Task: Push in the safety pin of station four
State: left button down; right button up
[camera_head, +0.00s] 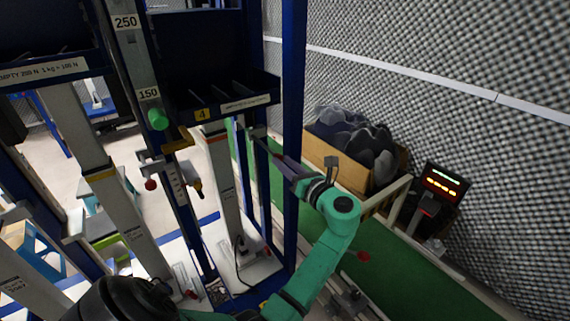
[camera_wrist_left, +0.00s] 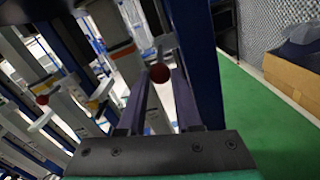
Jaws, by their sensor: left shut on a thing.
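Station four is marked by a yellow "4" label (camera_head: 200,114) on the black tray front in the head view. Below it stands a pale column (camera_head: 222,170). My left gripper (camera_head: 268,147) reaches in from the right side, past the blue upright, beside this column. In the left wrist view its two dark purple fingers (camera_wrist_left: 165,78) are shut on a red ball knob (camera_wrist_left: 160,73), which shows at the fingertips in front of the pale column. The knob is hidden in the head view. How far the pin sits in cannot be told. My right gripper is not in view.
Blue uprights (camera_head: 292,120) stand close to my left gripper. Another red knob (camera_head: 151,184) and a green knob (camera_head: 158,119) belong to the frame at left.

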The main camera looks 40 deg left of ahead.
aim_at(267, 147)
pick_arm(q)
jog(key=shift+s+f, duration=0.1)
jog(key=shift+f, duration=0.15)
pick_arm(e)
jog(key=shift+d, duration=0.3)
pick_arm(q)
jog(key=p+x, duration=0.2)
jog(key=x, duration=0.6)
jog(key=shift+a, duration=0.45)
jog(key=shift+r, duration=0.15)
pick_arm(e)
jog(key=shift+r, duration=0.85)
